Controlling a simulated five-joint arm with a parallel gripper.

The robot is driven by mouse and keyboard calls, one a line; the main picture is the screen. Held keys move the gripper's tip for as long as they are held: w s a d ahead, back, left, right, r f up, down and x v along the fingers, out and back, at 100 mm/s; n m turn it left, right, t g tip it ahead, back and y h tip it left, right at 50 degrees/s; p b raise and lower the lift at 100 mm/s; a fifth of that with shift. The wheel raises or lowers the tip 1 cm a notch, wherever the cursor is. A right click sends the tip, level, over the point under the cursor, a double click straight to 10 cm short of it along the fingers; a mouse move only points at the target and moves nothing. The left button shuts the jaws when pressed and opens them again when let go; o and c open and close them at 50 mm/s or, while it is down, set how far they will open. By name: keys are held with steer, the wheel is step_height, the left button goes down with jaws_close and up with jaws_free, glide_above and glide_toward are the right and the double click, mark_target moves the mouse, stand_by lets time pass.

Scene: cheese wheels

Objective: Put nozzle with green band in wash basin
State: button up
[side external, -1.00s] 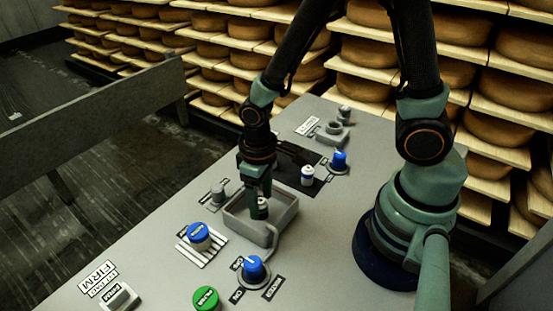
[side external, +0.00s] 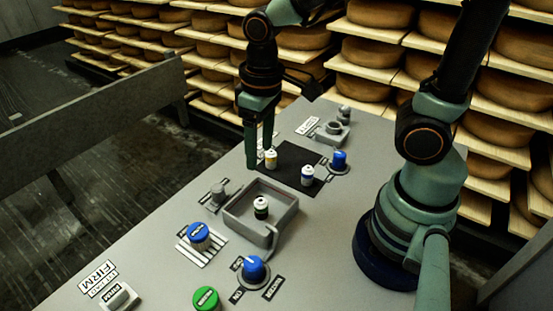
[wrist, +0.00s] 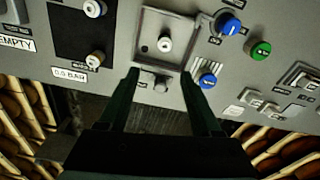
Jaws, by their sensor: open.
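A white-topped nozzle (side external: 261,208) with a dark band, its green not clear at this size, stands upright in the grey wash basin (side external: 232,227). It also shows inside the basin in the wrist view (wrist: 165,44). A nozzle with a yellowish band (side external: 270,160) and a nozzle with a blue band (side external: 307,176) stand on the dark mat (side external: 288,155). My gripper (side external: 260,158) is open and empty at the mat's left edge, close to the yellowish-banded nozzle in that view. In the wrist view its fingers (wrist: 158,76) are apart with nothing between them.
A blue knob (side external: 339,161) stands right of the mat, and a grey socket fixture (side external: 332,132) behind it. Blue (side external: 198,232) and green (side external: 206,298) buttons and another blue knob (side external: 254,270) stand nearer the camera. Cheese shelves line the back.

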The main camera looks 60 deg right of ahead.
steer(key=d+r+m+t, duration=0.2)
steer(key=d+r+t, duration=0.2)
steer(key=d+r, duration=0.3)
steer(key=shift+r+t, duration=0.4)
steer(key=shift+r, duration=0.35)
